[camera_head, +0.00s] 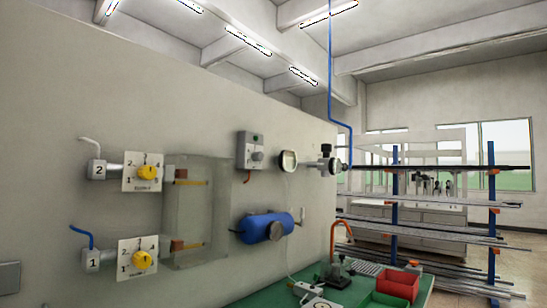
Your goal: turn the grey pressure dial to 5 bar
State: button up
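A grey box with a round knob (257,155) is mounted on the wall in the middle of the view. It looks like the grey pressure dial, but its markings are too small to read, so I cannot tell its setting. A round white-faced gauge (288,160) sits just right of it, its needle too small to read. Two white plates with yellow knobs, an upper one (146,172) and a lower one (141,260), are at the left, with numbers around each knob. My gripper is not in view.
A clear-walled box (201,215) sticks out from the wall between the yellow knobs and the grey box. A blue cylinder (265,227) hangs below the grey box. A green bench (258,300) with a red bin (399,284) stands lower right, before racks of rods (430,233).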

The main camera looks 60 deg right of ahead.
aim_at(256, 156)
jog(key=z, duration=1.4)
